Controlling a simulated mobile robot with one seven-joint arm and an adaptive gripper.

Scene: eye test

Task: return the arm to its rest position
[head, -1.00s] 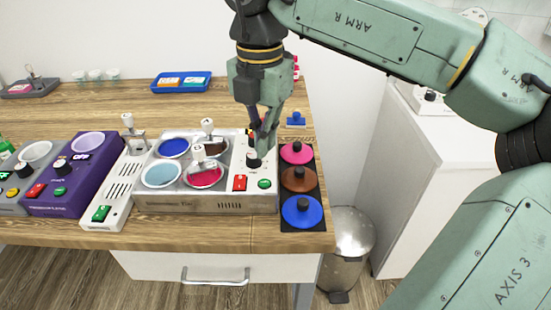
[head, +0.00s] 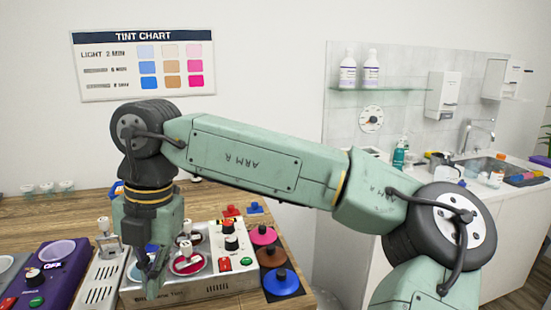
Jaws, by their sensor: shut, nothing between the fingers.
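My arm (head: 255,160) reaches from the lower right across the picture to the left. My gripper (head: 152,288) points down at the left end of the tint bath (head: 215,287), in front of its wells in this view. Its fingers are together with nothing between them. I cannot tell how far the fingertips are from the bath. The gripper hides part of the left wells. A red well (head: 188,264) shows just right of it. The control panel with a black knob (head: 231,243), a red button (head: 225,264) and a green button (head: 247,261) is clear of the gripper.
Pink (head: 263,236), brown (head: 271,256) and blue (head: 282,281) knobbed lids lie right of the bath. A purple unit (head: 65,275) stands left. A tint chart (head: 144,64) hangs behind. A sink counter (head: 470,190) is at the right, behind my arm.

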